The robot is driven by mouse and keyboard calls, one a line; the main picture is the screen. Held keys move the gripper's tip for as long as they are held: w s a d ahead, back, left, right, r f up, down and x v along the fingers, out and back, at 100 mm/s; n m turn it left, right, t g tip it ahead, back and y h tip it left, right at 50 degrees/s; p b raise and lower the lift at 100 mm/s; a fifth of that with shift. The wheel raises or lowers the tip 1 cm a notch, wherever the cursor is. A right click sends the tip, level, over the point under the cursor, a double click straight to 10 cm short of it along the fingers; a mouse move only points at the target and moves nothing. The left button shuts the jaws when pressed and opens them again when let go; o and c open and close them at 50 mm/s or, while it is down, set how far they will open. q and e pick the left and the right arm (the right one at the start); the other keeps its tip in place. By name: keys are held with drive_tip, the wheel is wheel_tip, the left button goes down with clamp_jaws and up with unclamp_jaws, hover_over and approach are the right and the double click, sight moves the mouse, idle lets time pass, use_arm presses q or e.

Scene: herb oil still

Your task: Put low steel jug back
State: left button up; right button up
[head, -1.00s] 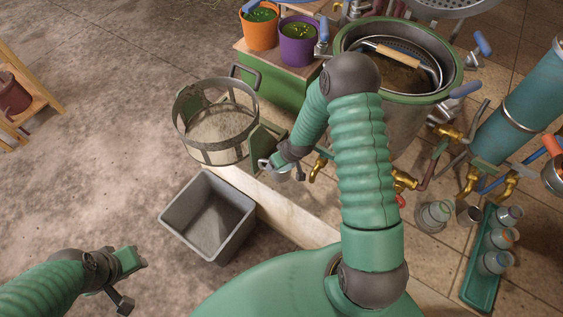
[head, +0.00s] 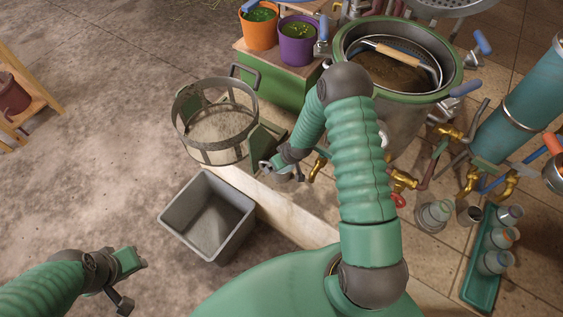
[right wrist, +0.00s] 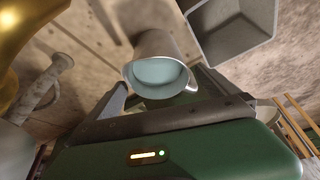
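The low steel jug (right wrist: 158,62) shows in the right wrist view, with its round mouth and blue-grey inside facing the camera. My right gripper (right wrist: 160,85) has one finger on each side of it and appears shut on it; the small handle is by the right-hand finger. In the head view the jug (head: 284,175) is mostly hidden under my right gripper (head: 268,166), beside the pale plinth and left of the brass taps. My left gripper (head: 142,260) is at lower left, away from everything, with nothing visible in it; its finger gap is unclear.
A grey bin (head: 208,215) stands on the floor. A mesh basket (head: 215,122) is just left of my right gripper. A big steel pot (head: 405,125), brass taps (head: 404,181) and a teal bottle tray (head: 480,285) are to the right. The left floor is open.

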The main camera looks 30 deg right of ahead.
drive_tip(key=shift+s+r, duration=0.1)
drive_tip(key=shift+r, duration=0.3)
drive_tip(key=p+v, duration=0.2)
drive_tip(key=v, duration=0.9)
drive_tip(key=s+a+r+g+p, duration=0.1)
drive_tip(key=s+a+r, duration=1)
drive_tip(key=r, duration=0.4)
drive_tip(key=shift+s+a+g, duration=0.3)
drive_tip(key=shift+a+g, duration=0.1)
drive_tip(key=shift+w+r, duration=0.1)
drive_tip(key=shift+d, duration=0.15)
